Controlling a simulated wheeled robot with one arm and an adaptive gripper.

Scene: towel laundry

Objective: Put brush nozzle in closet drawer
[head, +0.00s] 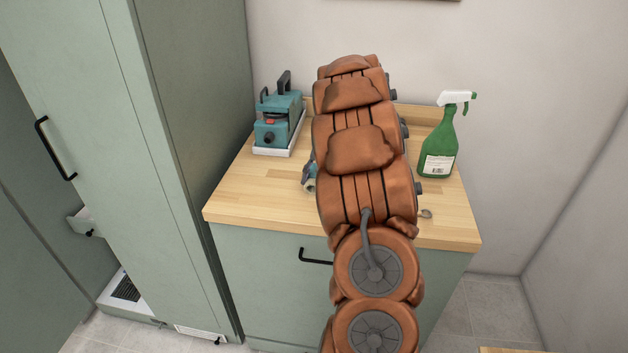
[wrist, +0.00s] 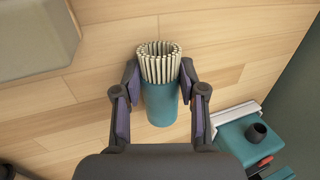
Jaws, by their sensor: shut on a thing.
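The brush nozzle (wrist: 162,103) has a teal round body and a ring of cream bristles. In the wrist view it sits between both fingers of my gripper (wrist: 160,76), which is shut on it, over the wooden counter. In the head view a small teal and cream part of the nozzle (head: 309,184) shows at the left edge of my arm, which hides the rest. The tall green closet (head: 95,120) stands at the left with a black handle. A drawer front (head: 88,226) with a small dark knob sticks out at its lower left; its inside is hidden.
A teal machine (head: 278,125) on a white tray stands at the counter's back left. A green spray bottle (head: 438,150) stands at the right. The wooden counter (head: 250,195) has clear room at front left. A low open unit (head: 128,292) juts out near the floor.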

